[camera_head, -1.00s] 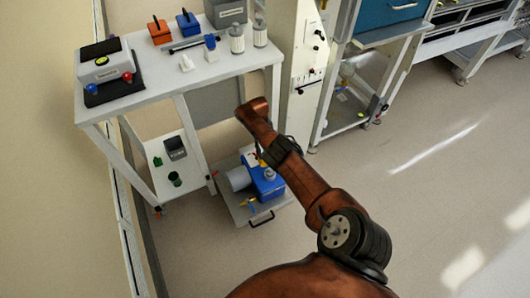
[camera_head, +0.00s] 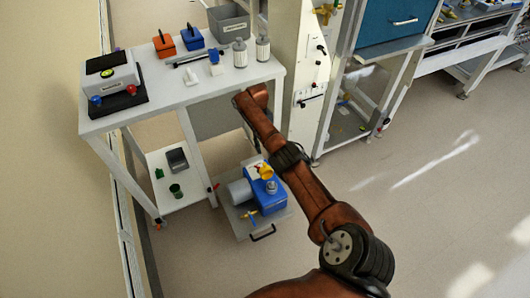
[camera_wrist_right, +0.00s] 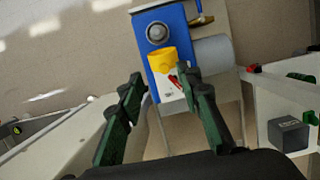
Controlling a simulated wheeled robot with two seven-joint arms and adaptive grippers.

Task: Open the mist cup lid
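A blue pump (camera_head: 267,190) with a grey cylindrical motor stands on a low cart under the bench. A yellow cup-shaped part (camera_head: 265,170) sits on the pump; I cannot tell whether its lid is a separate piece. In the right wrist view the yellow part (camera_wrist_right: 162,61) is beyond the fingertips, beside a round grey cap (camera_wrist_right: 157,33) on the blue body. My left gripper is not in view.
The white bench (camera_head: 165,93) above the pump carries a grey instrument (camera_head: 113,75), orange and blue boxes and two canisters. Floor at right is clear.

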